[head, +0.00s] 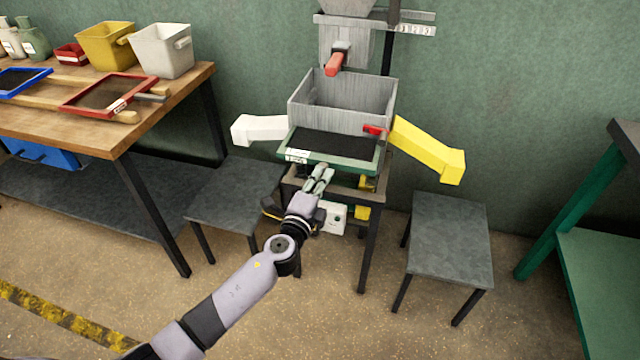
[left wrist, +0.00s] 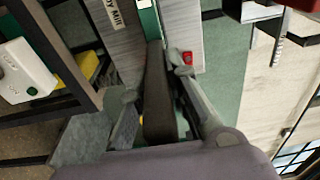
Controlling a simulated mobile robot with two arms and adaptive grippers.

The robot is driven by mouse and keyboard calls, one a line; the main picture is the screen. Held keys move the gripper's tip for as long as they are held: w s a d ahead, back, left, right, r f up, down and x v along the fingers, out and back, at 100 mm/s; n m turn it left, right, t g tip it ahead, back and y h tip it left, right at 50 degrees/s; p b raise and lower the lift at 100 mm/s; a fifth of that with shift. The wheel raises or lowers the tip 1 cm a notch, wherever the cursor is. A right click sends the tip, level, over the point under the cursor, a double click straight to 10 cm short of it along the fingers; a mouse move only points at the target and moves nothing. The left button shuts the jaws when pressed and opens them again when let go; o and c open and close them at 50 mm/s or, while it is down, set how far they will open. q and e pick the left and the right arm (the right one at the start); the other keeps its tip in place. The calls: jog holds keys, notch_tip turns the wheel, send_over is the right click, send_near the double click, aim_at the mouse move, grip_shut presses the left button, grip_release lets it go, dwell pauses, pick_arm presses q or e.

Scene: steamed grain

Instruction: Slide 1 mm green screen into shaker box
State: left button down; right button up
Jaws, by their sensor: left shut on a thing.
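The green-framed screen (head: 345,168) with dark mesh lies nearly level at the front of the grey metal shaker box (head: 318,116). Its front part sticks out toward me; whether its back edge is inside the box I cannot tell. My left gripper (head: 320,176) is at the screen's front edge, shut on its dark handle (left wrist: 158,100). In the left wrist view the left gripper's fingers (left wrist: 155,78) sit on both sides of that handle, with the green frame (left wrist: 149,22) just beyond. My right gripper is not in view.
A white chute (head: 260,128) and a yellow chute (head: 432,152) stick out beside the box, above grey stools (head: 238,190) (head: 450,235). A red clamp (head: 374,130) sits at its right front. The workbench (head: 165,95) at left holds red and blue screens and bins.

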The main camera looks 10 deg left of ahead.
aim_at(330, 157)
pick_arm(q)
jog(key=shift+w+b, duration=0.45)
jog(key=shift+w, duration=1)
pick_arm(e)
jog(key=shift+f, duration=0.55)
pick_arm(q)
jog(key=shift+d+r, duration=0.1)
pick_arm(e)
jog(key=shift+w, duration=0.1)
